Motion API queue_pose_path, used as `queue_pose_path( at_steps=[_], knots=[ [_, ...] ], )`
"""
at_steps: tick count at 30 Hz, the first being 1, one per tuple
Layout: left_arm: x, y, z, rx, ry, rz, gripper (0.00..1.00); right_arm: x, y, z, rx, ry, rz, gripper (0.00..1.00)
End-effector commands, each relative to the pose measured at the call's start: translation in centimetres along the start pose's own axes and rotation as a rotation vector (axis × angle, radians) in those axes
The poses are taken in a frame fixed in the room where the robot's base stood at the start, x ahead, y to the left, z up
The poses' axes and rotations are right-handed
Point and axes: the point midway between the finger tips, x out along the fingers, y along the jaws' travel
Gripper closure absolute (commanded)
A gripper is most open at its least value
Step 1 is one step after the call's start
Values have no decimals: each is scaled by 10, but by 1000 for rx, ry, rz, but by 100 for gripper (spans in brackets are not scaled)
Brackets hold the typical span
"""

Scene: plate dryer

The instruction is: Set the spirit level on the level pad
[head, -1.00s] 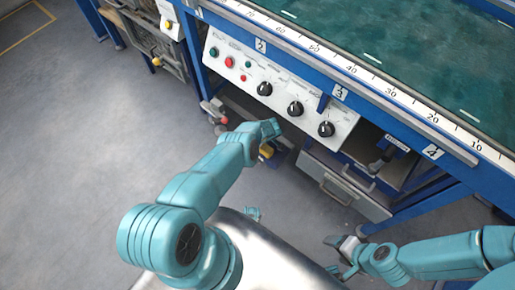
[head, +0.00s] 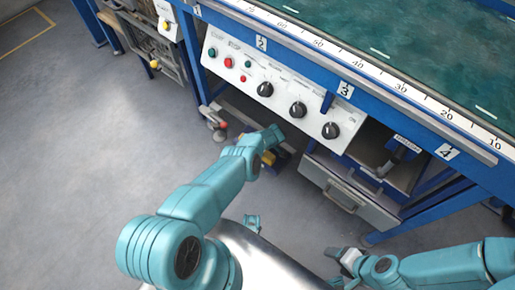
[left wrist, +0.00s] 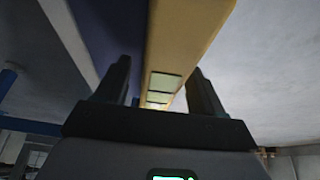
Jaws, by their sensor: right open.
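A yellow bar with several small windows, which looks like the spirit level (left wrist: 190,35), runs away between the two fingers of my left gripper (left wrist: 162,88) in the left wrist view. A dark blue face lies along its left side. I cannot tell whether the fingers press on it. In the head view my left gripper (head: 272,138) is below the control panel, with a small yellow patch (head: 268,157) just under it. My right gripper (head: 345,260) is open and empty at the lower right, over the floor. I cannot make out the level pad.
A blue machine with a green top (head: 400,45) and a ruler edge (head: 350,62) crosses the upper right. Its white control panel (head: 280,92) has knobs and buttons. A partly open grey drawer (head: 348,195) stands below. Grey floor (head: 90,190) is clear at the left.

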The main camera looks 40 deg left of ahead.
Motion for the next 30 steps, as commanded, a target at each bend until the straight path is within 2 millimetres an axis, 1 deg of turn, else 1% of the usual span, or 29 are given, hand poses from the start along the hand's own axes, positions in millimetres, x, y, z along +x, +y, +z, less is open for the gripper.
queue_pose_path(
  at_steps=[5, 8, 11, 15, 18, 21, 25, 28, 30],
  knots=[
    [0, 0, 0, 0, 0, 0, 32, 0, 0, 0, 0, 0, 0, 32],
    [-4, 0, -2, 0, 0, 0, 32, -4, -2, 0, 0, 0, 0, 32],
    [-18, 0, -4, 1, 0, 1, 32, -17, -6, 0, 0, 0, 0, 32],
    [-43, 1, -5, 2, 0, 1, 32, -42, -15, 1, 0, 0, 0, 32],
    [-59, 0, -5, 1, 0, 0, 32, -56, -20, 1, 0, 0, 0, 32],
    [-70, 0, -4, 2, 0, 0, 32, -67, -24, 1, 0, 0, 0, 32],
    [-78, 0, -2, 2, 0, 1, 32, -73, -26, 1, 0, 0, 0, 32],
    [-79, -3, 6, 31, -23, -5, 32, -74, -27, 2, 0, 0, 0, 32],
    [-80, -10, 21, 91, -69, -15, 32, -74, -27, 1, 0, 0, 0, 32]
  ],
)
